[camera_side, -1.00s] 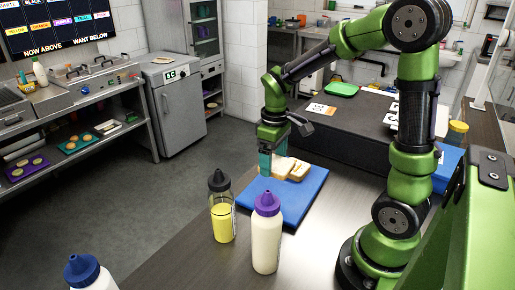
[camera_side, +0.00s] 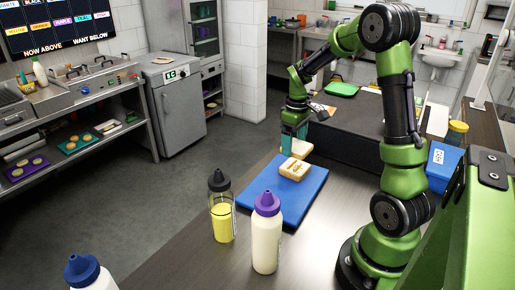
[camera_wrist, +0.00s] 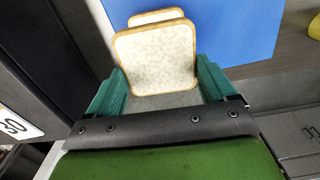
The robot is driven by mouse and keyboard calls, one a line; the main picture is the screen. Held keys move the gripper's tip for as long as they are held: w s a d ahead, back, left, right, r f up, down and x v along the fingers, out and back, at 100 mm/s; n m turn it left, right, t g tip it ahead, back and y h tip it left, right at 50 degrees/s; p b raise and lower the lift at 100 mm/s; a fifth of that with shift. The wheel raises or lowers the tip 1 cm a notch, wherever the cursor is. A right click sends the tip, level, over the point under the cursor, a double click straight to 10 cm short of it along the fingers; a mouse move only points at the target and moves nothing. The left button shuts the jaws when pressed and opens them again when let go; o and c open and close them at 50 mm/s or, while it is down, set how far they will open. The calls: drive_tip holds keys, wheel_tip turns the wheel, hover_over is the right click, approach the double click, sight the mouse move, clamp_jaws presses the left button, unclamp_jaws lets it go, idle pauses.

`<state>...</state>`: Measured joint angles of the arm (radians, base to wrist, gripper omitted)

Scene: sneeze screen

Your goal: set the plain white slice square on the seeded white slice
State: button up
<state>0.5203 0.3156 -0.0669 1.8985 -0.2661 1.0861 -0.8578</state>
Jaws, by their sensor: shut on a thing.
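My gripper (camera_side: 294,137) is shut on a pale slice with a brown crust, the plain white slice (camera_side: 300,150), just past the far edge of the blue board. In the wrist view this slice (camera_wrist: 155,62) sits between the two teal fingers, its mottled face towards the camera. The seeded white slice (camera_side: 294,170) lies on the blue board (camera_side: 262,198), with brownish marks on top. In the wrist view only a strip of a second slice (camera_wrist: 156,17) shows behind the held one. The seeds are too small to make out.
A yellow-filled bottle with a dark cap (camera_side: 221,215) and a cream bottle with a purple cap (camera_side: 266,235) stand at the board's near side. A dark raised unit (camera_side: 350,140) stands behind the board. The board's left and near parts are clear.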

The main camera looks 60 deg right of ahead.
sight(292, 165)
drive_tip(key=shift+f, duration=0.15)
drive_tip(key=shift+f, duration=2.3)
drive_tip(key=shift+f, duration=0.6)
drive_tip(key=o, duration=0.8)
drive_tip(key=shift+o, duration=0.2)
wheel_tip(292, 165, up, 17)
